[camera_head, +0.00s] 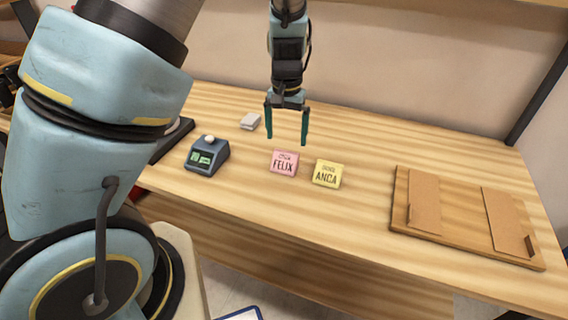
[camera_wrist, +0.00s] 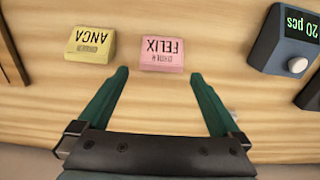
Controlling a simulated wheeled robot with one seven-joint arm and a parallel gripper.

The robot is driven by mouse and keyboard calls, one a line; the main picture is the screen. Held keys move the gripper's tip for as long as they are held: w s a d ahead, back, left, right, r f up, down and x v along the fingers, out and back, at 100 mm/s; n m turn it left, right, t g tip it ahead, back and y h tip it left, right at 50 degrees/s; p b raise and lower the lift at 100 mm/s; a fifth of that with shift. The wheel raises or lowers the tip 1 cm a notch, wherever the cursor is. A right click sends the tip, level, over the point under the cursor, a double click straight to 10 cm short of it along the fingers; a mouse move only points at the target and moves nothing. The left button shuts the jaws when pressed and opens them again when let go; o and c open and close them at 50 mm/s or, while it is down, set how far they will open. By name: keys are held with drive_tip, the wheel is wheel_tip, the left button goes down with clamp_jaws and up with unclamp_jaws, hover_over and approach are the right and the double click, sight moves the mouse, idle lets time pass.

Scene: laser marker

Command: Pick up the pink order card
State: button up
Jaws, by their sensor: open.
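The pink order card (camera_head: 284,163) reads "FELIX" and stands on the wooden table, left of a yellow card (camera_head: 327,174) that reads "ANCA". In the wrist view the pink card (camera_wrist: 162,53) lies just beyond my fingertips, roughly centred between them, and the yellow card (camera_wrist: 90,45) is to its left. My gripper (camera_head: 287,143) points down above the table, behind and above the pink card. My gripper also shows in the wrist view (camera_wrist: 158,74), with its two green fingers spread apart and nothing between them.
A dark device (camera_head: 207,156) with a green display reading "20 pcs" stands left of the pink card. A wooden board (camera_head: 458,244) with two brown pieces lies at the right. The table between cards and board is clear.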

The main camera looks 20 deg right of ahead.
sight(285, 156)
drive_tip(key=shift+a+f+p, duration=0.1)
drive_tip(key=shift+f+p, duration=1.05)
drive_tip(key=shift+f, duration=3.2)
drive_tip(key=c, duration=1)
drive_tip(key=shift+r, duration=0.15)
drive_tip(key=shift+c, duration=0.2)
